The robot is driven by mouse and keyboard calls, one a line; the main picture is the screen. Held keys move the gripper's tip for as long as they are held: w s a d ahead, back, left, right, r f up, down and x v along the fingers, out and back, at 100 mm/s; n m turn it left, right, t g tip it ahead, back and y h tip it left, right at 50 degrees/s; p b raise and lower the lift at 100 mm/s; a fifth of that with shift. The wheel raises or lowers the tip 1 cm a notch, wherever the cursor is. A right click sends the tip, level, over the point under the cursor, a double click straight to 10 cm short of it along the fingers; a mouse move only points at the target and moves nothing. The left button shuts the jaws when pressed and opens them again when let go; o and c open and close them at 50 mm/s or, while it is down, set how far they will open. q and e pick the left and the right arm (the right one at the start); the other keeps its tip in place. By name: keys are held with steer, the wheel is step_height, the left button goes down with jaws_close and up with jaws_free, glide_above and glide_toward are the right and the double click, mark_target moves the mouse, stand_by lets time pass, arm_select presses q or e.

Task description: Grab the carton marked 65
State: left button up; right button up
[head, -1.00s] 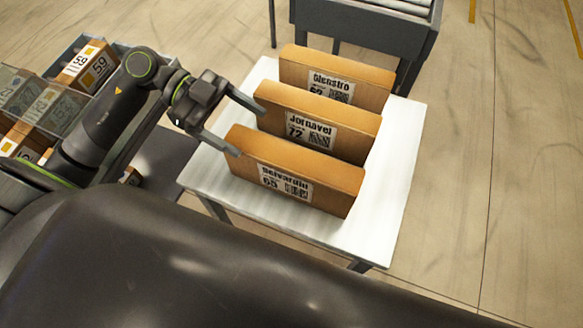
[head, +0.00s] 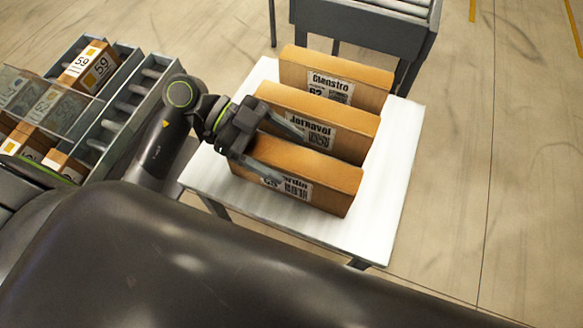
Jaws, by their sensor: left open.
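The carton marked 65 (head: 325,199) stands upright as the nearest of three brown cartons on a white table (head: 388,185). Its label is partly hidden by my left gripper. My left gripper (head: 292,160) is open, with its fingers reaching along the carton's left part. One finger lies across the front label side, the other over the gap behind it, in front of the carton marked 72 (head: 348,144). Contact with the carton cannot be told. My right gripper is not in view.
A third carton, labelled Glenstro (head: 360,82), stands behind the other two. A grey roller conveyor (head: 360,30) is beyond the table. Racks with small boxes marked 59 (head: 88,68) are at the left. The table's right strip is bare.

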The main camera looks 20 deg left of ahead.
arm_select(q)
steer(key=shift+d+f, duration=0.2)
steer(key=shift+d, duration=0.2)
jaws_close()
stand_by(0.4)
steer(key=shift+r, duration=0.1)
